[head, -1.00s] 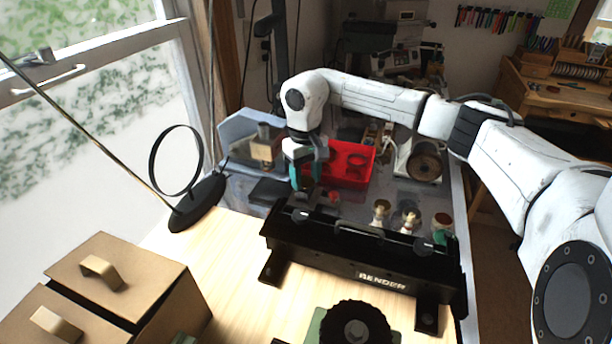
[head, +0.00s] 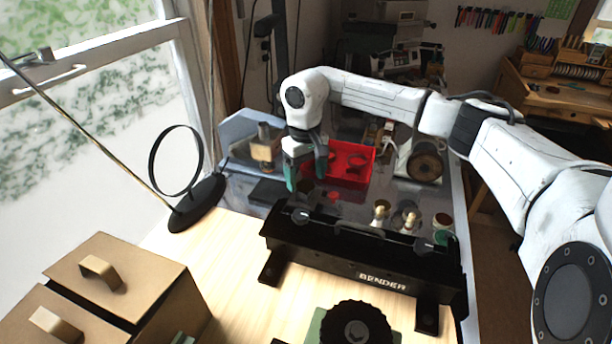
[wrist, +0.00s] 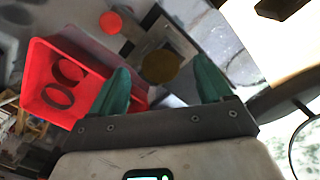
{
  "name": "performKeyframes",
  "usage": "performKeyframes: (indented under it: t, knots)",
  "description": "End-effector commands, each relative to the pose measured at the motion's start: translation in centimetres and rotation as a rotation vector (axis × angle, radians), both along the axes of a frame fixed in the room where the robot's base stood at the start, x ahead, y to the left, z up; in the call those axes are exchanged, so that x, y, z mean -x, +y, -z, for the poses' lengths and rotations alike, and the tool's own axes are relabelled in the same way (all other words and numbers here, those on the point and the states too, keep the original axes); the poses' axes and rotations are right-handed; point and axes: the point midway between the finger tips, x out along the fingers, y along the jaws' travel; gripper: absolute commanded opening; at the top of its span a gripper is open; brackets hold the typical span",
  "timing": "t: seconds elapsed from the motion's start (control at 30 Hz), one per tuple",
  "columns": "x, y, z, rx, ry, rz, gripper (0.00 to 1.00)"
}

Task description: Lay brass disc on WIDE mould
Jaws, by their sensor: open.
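My gripper (head: 306,172) is open above the grey bench, left of the red bin. Its two green fingers are spread in the wrist view (wrist: 163,86), with nothing held between them. The brass disc (wrist: 161,67) shows as a dull yellow round just beyond the fingertips. It lies over the end of a dark grey block with a pale metal surround (wrist: 143,46). No label shows, so I cannot tell whether this block is the WIDE mould or how the disc is seated. I cannot make out the disc in the head view.
The red bin (head: 366,178) holds ring shapes. A red disc (wrist: 110,22) lies beyond the grey block. A black bender (head: 370,264) stands in front, with small brass-coloured pieces (head: 380,212) behind it. A ring on a black stand (head: 197,203) is at left.

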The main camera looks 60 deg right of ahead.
Motion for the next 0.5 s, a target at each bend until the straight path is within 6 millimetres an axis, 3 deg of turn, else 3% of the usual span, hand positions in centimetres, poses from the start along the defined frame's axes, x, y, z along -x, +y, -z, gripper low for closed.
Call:
performKeyframes:
  t: [0.5]
  knots:
    - [-0.3,-0.2,-8.7,0.003,-0.001,0.000,0.79]
